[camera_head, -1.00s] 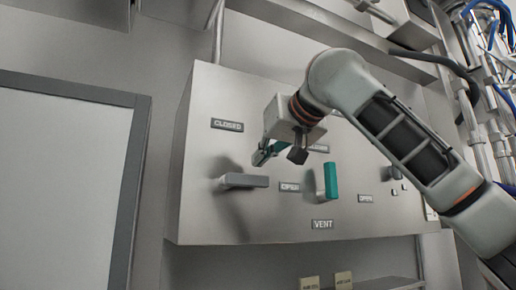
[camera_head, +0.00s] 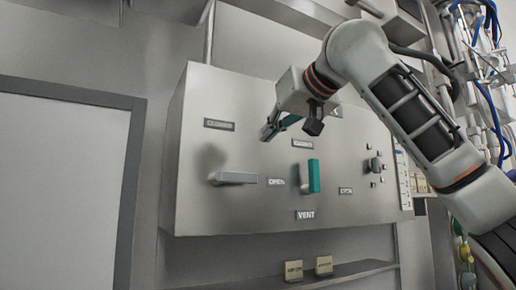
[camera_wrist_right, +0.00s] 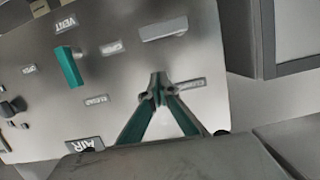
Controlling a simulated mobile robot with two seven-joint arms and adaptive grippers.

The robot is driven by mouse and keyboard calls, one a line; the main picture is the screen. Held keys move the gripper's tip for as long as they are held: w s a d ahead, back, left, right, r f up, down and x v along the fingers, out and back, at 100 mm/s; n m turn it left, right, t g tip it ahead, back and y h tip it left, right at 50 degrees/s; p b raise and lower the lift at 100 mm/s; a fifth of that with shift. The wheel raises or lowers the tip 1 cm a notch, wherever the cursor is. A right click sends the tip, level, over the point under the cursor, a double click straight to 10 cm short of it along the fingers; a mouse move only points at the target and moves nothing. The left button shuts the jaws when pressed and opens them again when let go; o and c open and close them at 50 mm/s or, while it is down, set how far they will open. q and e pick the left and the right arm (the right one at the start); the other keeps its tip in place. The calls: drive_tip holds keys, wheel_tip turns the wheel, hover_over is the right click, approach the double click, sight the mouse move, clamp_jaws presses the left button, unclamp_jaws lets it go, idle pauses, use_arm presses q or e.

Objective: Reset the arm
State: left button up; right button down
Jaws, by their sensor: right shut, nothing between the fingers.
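My right gripper (camera_head: 268,133) hangs in front of a metal control panel (camera_head: 195,210), in the upper middle of the head view. Its teal fingers are together and empty, also in the right wrist view (camera_wrist_right: 157,82). A grey lever (camera_head: 232,178) lies horizontal on the panel, below and left of the gripper; it also shows in the right wrist view (camera_wrist_right: 164,30). A teal lever (camera_head: 313,176) stands upright above the VENT label (camera_head: 306,215), also in the right wrist view (camera_wrist_right: 69,66). The gripper looks apart from both levers. My left gripper is not in view.
A dark knob (camera_head: 374,165) with small buttons sits on the panel's right side. A grey-framed door (camera_head: 60,190) is at left. Pipes and blue hoses (camera_head: 492,110) run at right.

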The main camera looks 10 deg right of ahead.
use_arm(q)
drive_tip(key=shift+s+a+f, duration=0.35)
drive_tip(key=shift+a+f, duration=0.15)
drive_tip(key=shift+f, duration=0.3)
